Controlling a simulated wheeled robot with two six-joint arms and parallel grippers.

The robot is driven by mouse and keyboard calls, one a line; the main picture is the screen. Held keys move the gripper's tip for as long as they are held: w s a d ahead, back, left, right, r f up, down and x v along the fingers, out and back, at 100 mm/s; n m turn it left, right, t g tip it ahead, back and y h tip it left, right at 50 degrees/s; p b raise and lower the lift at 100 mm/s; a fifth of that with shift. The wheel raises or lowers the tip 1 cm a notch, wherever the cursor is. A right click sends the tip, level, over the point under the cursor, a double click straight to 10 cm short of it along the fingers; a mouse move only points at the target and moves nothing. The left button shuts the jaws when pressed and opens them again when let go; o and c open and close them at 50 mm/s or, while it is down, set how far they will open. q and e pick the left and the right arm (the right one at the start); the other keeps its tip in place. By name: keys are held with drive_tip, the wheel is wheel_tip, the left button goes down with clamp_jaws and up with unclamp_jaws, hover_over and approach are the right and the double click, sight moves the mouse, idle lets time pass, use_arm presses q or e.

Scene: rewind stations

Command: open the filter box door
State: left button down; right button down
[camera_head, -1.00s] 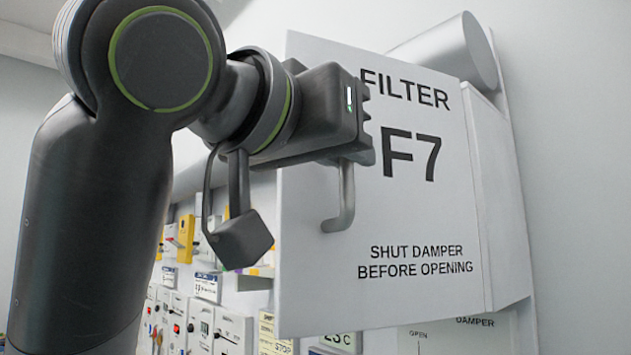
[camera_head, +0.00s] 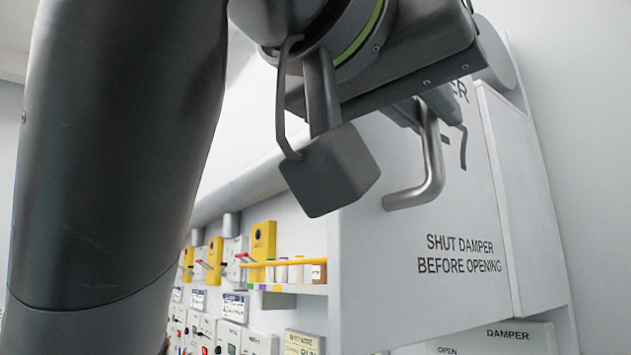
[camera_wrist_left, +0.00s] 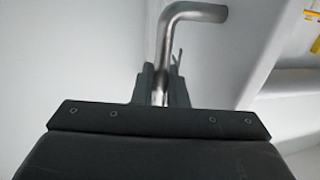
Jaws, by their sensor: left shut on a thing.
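The white filter box door (camera_head: 380,290) fills the right half of the head view and reads "SHUT DAMPER BEFORE OPENING". Its upper lettering is mostly hidden by my arm. A bent metal handle (camera_head: 432,165) stands out from its face. My left gripper (camera_head: 438,122) is shut on the upright bar of this handle. In the left wrist view the handle (camera_wrist_left: 178,35) rises from between the fingers (camera_wrist_left: 160,85) and bends right at its end. I cannot tell whether the door is ajar. My right gripper is not in view.
Left of the box, a shelf (camera_head: 290,289) holds small bottles behind a yellow rail. Yellow units (camera_head: 262,242) and labelled panels (camera_head: 300,343) line the wall. A damper plate (camera_head: 500,338) sits below the box. My left arm covers much of the left side.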

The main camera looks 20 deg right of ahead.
use_arm(q)
drive_tip(key=c, duration=1.5)
unclamp_jaws()
drive_tip(key=shift+d, duration=0.1)
drive_tip(key=shift+c, duration=0.2)
drive_tip(key=b+v, duration=0.6)
drive_tip(key=v, duration=1.1)
drive_tip(key=shift+a, duration=0.25)
